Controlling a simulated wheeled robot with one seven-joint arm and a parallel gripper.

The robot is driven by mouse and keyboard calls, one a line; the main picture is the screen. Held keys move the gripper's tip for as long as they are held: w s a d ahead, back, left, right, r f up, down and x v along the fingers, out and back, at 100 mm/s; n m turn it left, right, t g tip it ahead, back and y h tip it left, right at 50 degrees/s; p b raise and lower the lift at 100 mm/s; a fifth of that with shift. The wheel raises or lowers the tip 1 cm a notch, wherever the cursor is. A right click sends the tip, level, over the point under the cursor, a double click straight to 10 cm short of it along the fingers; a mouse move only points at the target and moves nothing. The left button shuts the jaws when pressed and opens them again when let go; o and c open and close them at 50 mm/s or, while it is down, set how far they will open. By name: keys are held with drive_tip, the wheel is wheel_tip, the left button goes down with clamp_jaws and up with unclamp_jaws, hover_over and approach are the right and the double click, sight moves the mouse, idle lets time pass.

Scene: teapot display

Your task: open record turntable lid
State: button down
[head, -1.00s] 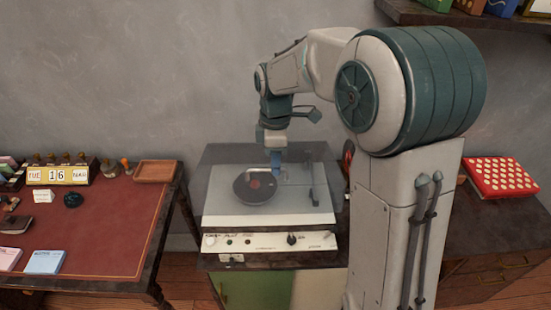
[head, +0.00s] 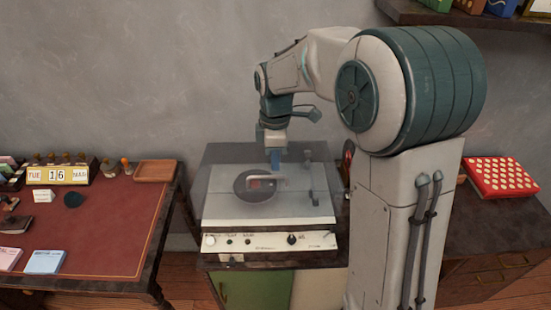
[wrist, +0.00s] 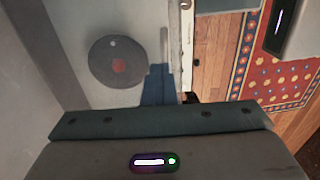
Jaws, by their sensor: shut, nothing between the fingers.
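The record turntable (head: 222,215) is a white deck with knobs along its front. It stands on a cabinet in the middle of the head view. A dark record (head: 244,190) with a red label lies on it, and the record also shows in the wrist view (wrist: 105,66). The smoky, see-through lid (head: 222,170) spans the deck; its exact angle is hard to tell. A pale bar, apparently its handle, (head: 270,183) crosses in front of the record label. My gripper (head: 276,168) is shut and empty, its blue fingers just above the bar; contact cannot be told.
A red-topped desk (head: 115,235) with a calendar (head: 62,175) and a wooden tray (head: 156,171) stands at left. A red dotted box (head: 499,177) lies on the right cabinet. A shelf (head: 460,18) hangs at upper right. The wall is behind.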

idle(0.7)
drive_tip(key=c, duration=1.5)
unclamp_jaws()
drive_tip(key=r, duration=0.4)
drive_tip(key=w+r, duration=0.1)
drive_tip(key=r, duration=0.8)
drive_tip(key=shift+w+r, duration=0.15)
drive_tip(key=shift+r, duration=0.25)
drive_tip(key=shift+c, duration=0.2)
